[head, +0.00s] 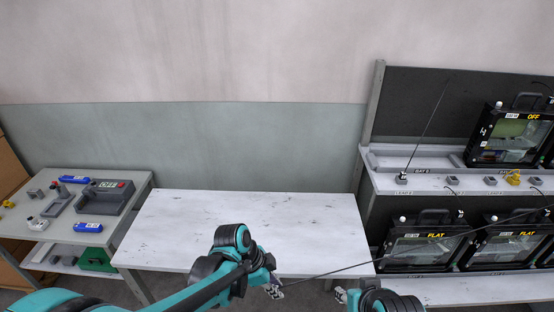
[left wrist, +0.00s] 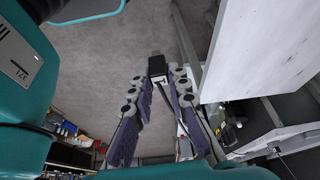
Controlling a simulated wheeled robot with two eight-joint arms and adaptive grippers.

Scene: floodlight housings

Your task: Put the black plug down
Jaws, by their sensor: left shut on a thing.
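My left gripper (head: 273,288) is in front of the near edge of the white table, low in the head view. In the left wrist view, its two purple-padded fingers (left wrist: 158,78) are shut on the black plug (left wrist: 157,66) at their tips. A thin dark cable (head: 400,253) stretches from the gripper to the right, across the front of the rack. The plug itself is hard to make out in the head view. My right gripper (head: 341,296) shows only partly at the bottom edge, and its jaws are unclear.
The white table (head: 240,225) is bare. A grey side table (head: 135,190) at left holds a grey device (head: 105,195) and blue items. The rack (head: 385,187) at right holds floodlights, one marked OFF (head: 510,138) above and others marked FLAT (head: 425,248) below. A wall stands behind.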

